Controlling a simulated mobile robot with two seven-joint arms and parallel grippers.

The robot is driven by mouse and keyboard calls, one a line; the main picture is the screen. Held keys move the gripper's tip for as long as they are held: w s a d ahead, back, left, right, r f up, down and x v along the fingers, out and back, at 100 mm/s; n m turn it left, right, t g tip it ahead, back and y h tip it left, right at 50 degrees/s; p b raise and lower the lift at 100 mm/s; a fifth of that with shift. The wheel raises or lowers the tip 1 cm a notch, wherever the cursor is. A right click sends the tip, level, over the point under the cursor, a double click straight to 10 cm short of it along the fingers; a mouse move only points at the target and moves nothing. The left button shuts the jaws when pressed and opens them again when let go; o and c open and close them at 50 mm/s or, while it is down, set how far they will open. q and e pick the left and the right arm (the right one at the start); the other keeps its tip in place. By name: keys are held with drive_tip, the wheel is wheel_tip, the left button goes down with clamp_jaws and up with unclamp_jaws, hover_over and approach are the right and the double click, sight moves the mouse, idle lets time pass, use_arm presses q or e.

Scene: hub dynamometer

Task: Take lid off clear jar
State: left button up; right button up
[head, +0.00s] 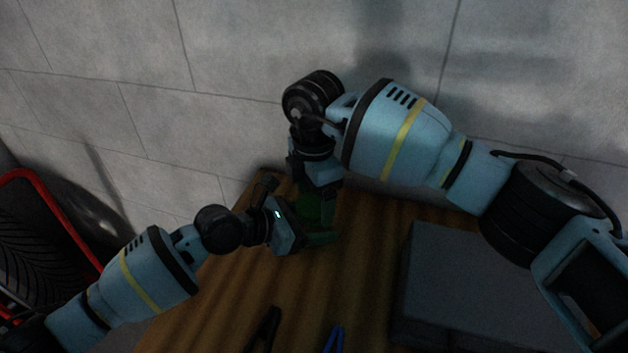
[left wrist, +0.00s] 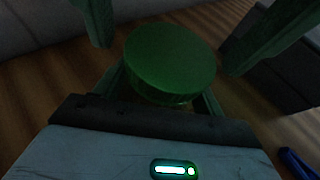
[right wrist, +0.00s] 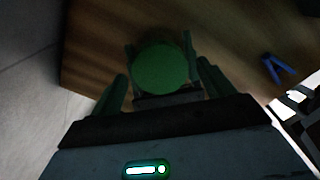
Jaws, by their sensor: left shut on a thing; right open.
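The jar's round green lid (left wrist: 170,58) is on the jar, whose clear body (left wrist: 178,101) shows only as a sliver below it. In the head view the dark green lid (head: 309,208) is partly hidden between my grippers. My left gripper (head: 306,224) is shut on the jar body from the left, below the lid. My right gripper (head: 316,198) points down from above, open, with its fingers spread on either side of the lid. In the right wrist view the lid (right wrist: 160,68) lies between these fingers, with a gap on each side.
A grey box (head: 450,285) sits on the right of the wooden table (head: 220,310). A blue tool (head: 334,338) and a black object (head: 263,330) lie near the front. A wall rises behind. A red-framed rack (head: 40,185) with a tyre stands at left.

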drive_tip(key=shift+f, duration=0.4)
drive_tip(key=shift+c, duration=0.3)
drive_tip(key=c, duration=1)
drive_tip(key=n, duration=0.6)
drive_tip(key=shift+n, duration=0.4)
drive_tip(key=o, duration=1.1)
drive_tip(key=shift+r, duration=0.1)
